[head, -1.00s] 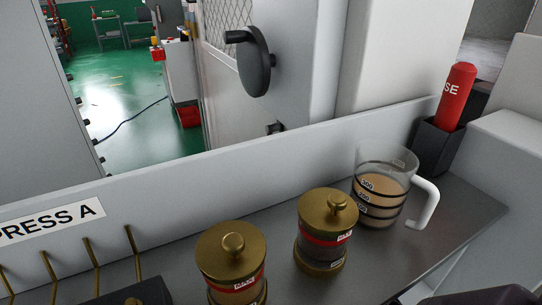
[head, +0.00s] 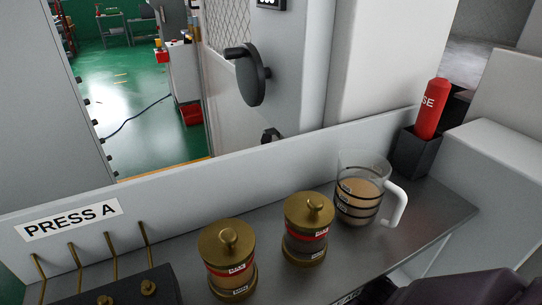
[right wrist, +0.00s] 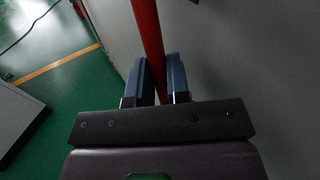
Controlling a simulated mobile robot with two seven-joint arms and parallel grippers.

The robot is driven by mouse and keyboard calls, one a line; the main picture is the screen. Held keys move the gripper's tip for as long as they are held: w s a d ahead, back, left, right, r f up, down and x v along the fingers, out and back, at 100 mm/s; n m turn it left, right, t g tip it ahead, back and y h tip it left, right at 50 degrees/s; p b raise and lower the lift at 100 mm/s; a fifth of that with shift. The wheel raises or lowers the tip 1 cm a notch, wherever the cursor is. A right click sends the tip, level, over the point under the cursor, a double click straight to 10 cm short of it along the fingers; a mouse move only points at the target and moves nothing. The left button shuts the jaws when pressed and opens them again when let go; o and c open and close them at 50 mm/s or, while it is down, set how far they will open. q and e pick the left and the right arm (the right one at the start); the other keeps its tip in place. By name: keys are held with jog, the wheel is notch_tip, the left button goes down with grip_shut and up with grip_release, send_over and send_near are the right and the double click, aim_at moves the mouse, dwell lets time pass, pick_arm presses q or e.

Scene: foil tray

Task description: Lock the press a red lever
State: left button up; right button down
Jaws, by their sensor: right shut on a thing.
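A red lever (right wrist: 148,30) runs as a bar down from the top of the right wrist view. My right gripper (right wrist: 158,72) is shut on it, with its two blue-grey fingers on either side of the bar. The lever's ends are out of sight or hidden. In the head view a white "PRESS A" label (head: 70,219) is on the light grey panel (head: 170,190). The red lever does not show there. Part of my right arm shows at the lower right of the head view. My left gripper is not in view.
On the dark shelf (head: 425,212) stand two brass-lidded jars, one left (head: 228,262) and one right (head: 308,228), and a measuring jug (head: 357,190) of tan liquid. A red cylinder (head: 431,110) stands in a black holder (head: 413,153). Brass rods (head: 112,255) and a dark block (head: 120,289) are lower left.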

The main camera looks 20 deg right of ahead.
jog(key=c, duration=1.4)
grip_release()
jog(key=shift+p+v, duration=1.5)
jog(key=shift+v, duration=3.95)
